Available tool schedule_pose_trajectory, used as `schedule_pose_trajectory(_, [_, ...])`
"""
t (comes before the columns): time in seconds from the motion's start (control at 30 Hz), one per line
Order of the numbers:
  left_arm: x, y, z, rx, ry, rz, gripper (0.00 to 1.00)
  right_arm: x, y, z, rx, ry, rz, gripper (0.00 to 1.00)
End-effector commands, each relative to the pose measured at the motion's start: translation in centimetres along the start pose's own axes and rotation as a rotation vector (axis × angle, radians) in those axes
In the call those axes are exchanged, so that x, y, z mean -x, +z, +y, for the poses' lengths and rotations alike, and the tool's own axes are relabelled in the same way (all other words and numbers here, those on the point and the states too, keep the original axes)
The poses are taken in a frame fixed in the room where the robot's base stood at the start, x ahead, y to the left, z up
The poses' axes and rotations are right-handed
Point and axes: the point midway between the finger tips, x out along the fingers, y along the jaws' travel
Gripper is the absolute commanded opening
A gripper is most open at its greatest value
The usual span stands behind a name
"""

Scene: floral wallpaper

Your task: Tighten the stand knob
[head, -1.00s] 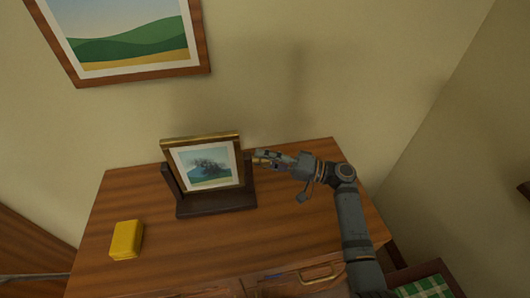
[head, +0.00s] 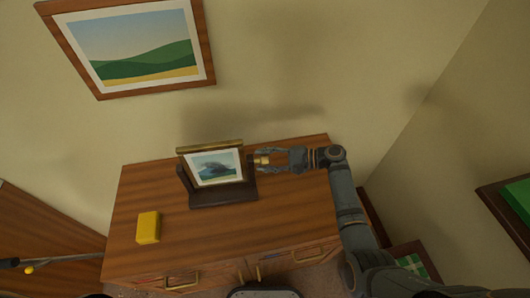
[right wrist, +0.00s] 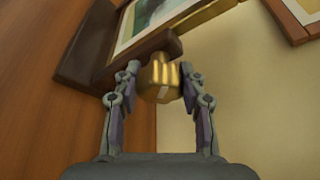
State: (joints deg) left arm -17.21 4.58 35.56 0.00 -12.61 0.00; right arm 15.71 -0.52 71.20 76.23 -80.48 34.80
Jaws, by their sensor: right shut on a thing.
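The framed picture (head: 216,167) sits in a dark wooden stand (head: 222,197) on the dresser top. The stand knob is a brass, ribbed piece on the right upright; it shows clearly in the right wrist view (right wrist: 160,79), with a pale mark on its face. My right gripper (head: 261,160) reaches in from the right at the knob. In the right wrist view its two fingers (right wrist: 161,84) are on either side of the knob, shut on it.
A yellow block (head: 148,227) lies on the dresser (head: 290,210) left of the stand. A landscape picture (head: 130,45) hangs on the wall behind. The dresser top in front of the stand is clear.

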Motion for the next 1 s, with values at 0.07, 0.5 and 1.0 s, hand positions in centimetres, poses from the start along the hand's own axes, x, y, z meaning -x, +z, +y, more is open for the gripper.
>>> schedule_pose_trajectory(0.07, [1.2, -0.1, -0.1, 0.0, 0.0, 0.0, 0.4, 0.1, 0.3, -0.4, -0.052, 0.023, 0.0, 0.1])
schedule_pose_trajectory(0.5, [3.1, -0.3, -0.2, 0.0, 0.0, 0.0, 0.4, 0.0, 0.0, -0.1, -0.234, 0.098, 0.0, 0.1])
schedule_pose_trajectory(1.0, [3.3, -0.3, -0.2, 0.0, 0.0, 0.0, 0.4, 0.0, -0.1, 0.1, -0.258, 0.108, 0.0, 0.1])
